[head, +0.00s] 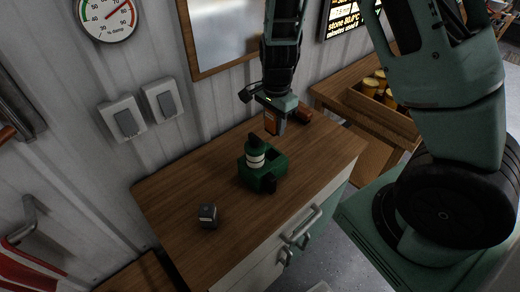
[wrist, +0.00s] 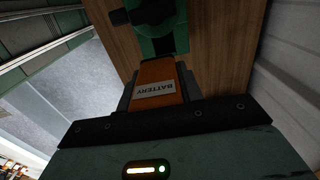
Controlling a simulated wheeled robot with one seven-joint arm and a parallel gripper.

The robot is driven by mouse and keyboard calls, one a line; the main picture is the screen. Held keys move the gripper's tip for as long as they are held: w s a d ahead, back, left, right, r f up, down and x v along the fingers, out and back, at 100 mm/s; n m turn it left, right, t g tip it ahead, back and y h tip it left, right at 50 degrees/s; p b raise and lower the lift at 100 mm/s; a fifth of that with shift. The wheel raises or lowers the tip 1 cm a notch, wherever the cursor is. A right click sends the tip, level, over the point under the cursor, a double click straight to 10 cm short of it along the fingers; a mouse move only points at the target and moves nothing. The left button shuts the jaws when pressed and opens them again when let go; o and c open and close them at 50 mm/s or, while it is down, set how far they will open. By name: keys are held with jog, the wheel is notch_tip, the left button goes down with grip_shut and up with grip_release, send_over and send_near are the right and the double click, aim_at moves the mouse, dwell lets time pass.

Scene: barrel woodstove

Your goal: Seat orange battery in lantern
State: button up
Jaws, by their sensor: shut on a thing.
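The orange battery (head: 270,122) is in my gripper (head: 277,125), held above the wooden counter just behind and right of the lantern. In the wrist view the battery (wrist: 158,84) sits between the fingers, its "BATTERY" label upside down. The dark green lantern (head: 254,174) stands upright on the counter, with a white band and a dark opening on its right side. The lantern's green body (wrist: 172,42) also shows beyond the battery in the wrist view. The battery looks apart from the lantern in the head view; the exact gap is hard to tell.
A small grey cube (head: 208,216) lies left of the lantern on the counter (head: 180,190). A reddish-brown block (head: 303,113) lies at the back right, near my gripper. A wooden crate with several yellow jars (head: 374,86) stands farther right. The counter's left part is mostly clear.

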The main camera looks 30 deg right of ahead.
jog(key=shift+w+f, duration=0.2)
jog(key=shift+w, duration=0.1)
jog(key=p, duration=0.2)
send_over(272, 150)
jog(key=s+a, duration=0.2)
notch_tip(272, 150, down, 9)
jog(key=shift+d+f, duration=0.1)
jog(key=shift+f, duration=0.2)
jog(key=shift+f+b, duration=0.45)
jog(key=shift+s+f, duration=0.15)
jog(key=o, duration=1.2)
jog(key=shift+c, duration=0.2)
jog(key=shift+s+f, duration=0.1)
